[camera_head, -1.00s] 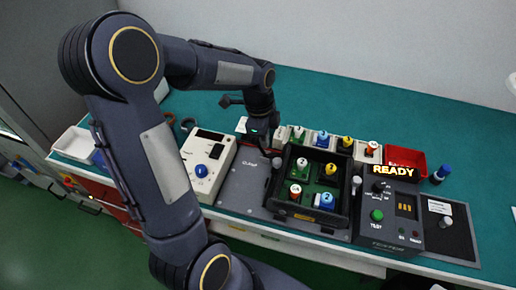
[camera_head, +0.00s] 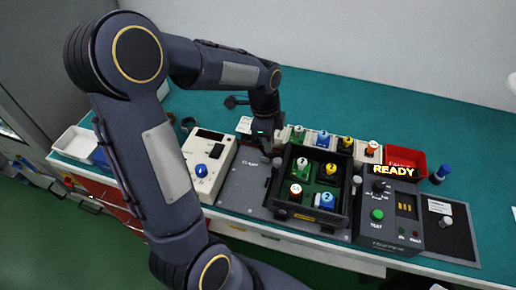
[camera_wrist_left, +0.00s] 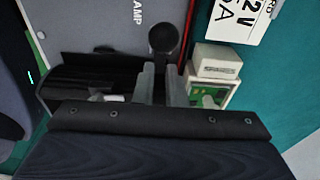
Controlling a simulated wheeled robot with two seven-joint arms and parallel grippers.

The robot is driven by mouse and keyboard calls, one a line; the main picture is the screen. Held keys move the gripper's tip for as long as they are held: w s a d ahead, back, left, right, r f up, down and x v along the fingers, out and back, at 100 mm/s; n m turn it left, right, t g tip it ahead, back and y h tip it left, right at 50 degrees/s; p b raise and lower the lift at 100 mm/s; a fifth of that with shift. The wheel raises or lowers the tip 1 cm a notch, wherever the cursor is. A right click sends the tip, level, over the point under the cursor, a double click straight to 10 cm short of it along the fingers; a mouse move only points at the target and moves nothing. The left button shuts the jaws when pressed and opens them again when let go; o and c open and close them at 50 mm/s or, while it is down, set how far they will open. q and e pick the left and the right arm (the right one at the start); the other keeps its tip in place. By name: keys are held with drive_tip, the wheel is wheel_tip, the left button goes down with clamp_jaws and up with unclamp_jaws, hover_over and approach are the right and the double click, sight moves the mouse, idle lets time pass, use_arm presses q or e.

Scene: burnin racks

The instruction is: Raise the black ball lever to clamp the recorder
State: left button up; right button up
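My left gripper (camera_head: 266,138) is over the back of the grey clamp plate (camera_head: 243,187), left of the black tray, pointing down. In the left wrist view its two grey fingers (camera_wrist_left: 161,84) stand apart with a narrow dark gap between them. A black ball (camera_wrist_left: 163,38) shows just beyond the fingertips, in line with the gap. Its stem is mostly hidden, and I cannot see a finger touching it. A small round knob (camera_head: 277,162) shows below the gripper in the head view. I cannot tell which thing is the recorder. My right gripper is out of view.
A black tray (camera_head: 312,222) with several coloured cells stands right of the plate. A cream meter with a blue knob (camera_head: 201,170) stands left. A black tester reading READY (camera_head: 390,215) and a red bin (camera_head: 418,160) are further right.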

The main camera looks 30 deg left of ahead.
sight(268, 155)
use_arm(q)
drive_tip(key=o, duration=0.5)
drive_tip(key=shift+o, duration=0.2)
wheel_tip(268, 155, up, 9)
drive_tip(key=p, duration=0.7)
idle(0.4)
drive_tip(key=s+d+r+n+t+h, duration=0.1)
drive_tip(key=s+d+r+n+t, duration=0.1)
drive_tip(key=s+n, duration=0.6)
drive_tip(key=s+d+r+n+t+h, duration=0.1)
drive_tip(key=s+d+r+n+t, duration=0.2)
drive_tip(key=s+n, duration=0.5)
drive_tip(key=shift+s+d+r, duration=0.35)
drive_tip(key=shift+s+d, duration=0.3)
drive_tip(key=shift+s, duration=0.6)
